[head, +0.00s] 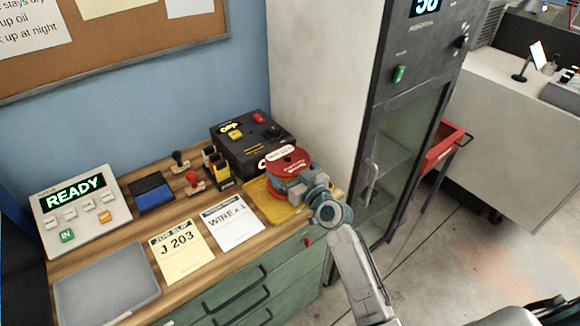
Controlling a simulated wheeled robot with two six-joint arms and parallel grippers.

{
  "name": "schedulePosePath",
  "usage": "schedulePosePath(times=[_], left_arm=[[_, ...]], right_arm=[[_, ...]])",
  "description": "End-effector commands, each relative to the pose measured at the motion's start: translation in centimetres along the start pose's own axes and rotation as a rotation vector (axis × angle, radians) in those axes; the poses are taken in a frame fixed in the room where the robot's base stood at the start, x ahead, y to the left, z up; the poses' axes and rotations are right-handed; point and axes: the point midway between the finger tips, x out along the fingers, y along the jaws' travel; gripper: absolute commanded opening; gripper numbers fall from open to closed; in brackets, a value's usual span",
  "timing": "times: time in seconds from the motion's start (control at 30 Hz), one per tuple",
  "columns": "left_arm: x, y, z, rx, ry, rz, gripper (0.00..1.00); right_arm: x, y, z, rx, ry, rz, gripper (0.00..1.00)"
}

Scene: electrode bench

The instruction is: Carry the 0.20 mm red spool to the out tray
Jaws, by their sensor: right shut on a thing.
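The red spool (288,161) shows at the back right of the wooden bench, with a white label whose print is too small to read. My right gripper (294,187) is shut on the red spool at its near side. The spool is over or on a yellow mat (268,208); I cannot tell whether it touches. A shallow grey tray (106,283) lies at the front left of the bench; its front label is not readable, so I cannot confirm it is the out tray. My left gripper is out of view.
A black device (250,137) stands just behind the spool. A "J 203" job slip (181,251) and a white card (234,225) lie between spool and tray. Two stamps (194,182), a blue-black box (152,191) and the READY panel (83,212) line the back. A tall cabinet (330,75) stands right.

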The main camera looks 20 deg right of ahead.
Motion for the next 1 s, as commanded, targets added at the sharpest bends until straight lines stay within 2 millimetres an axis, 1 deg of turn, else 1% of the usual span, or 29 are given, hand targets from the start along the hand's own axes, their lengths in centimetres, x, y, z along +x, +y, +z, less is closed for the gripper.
schedulePosePath(times=[0.03, 0.23, 0.5, 0.53, 0.57, 0.83, 0.93, 1.0], left_arm=[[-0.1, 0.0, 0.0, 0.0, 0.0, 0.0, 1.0], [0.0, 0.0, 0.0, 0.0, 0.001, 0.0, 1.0], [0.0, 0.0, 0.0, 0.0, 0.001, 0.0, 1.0], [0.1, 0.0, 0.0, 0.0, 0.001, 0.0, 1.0], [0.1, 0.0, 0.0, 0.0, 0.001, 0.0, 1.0], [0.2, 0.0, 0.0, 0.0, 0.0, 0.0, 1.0], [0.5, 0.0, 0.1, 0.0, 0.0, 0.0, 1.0], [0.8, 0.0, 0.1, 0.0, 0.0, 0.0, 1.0]], right_arm=[[0.1, 0.1, -0.3, 0.0, 0.015, 0.003, 0.19], [0.1, 0.1, 0.9, -0.001, 0.018, 0.003, 0.19], [0.1, 0.1, 1.1, -0.002, 0.016, 0.003, 0.19], [-0.1, 0.0, 2.1, 0.0, -0.002, 0.0, 0.96], [-0.1, 0.0, 2.1, 0.0, -0.002, 0.0, 1.0], [-0.3, 0.0, 2.1, -0.001, -0.001, 0.001, 1.0], [-1.3, 0.0, 2.3, -0.001, -0.001, 0.001, 1.0], [-2.4, 0.0, 2.4, -0.003, -0.002, 0.001, 1.0]])
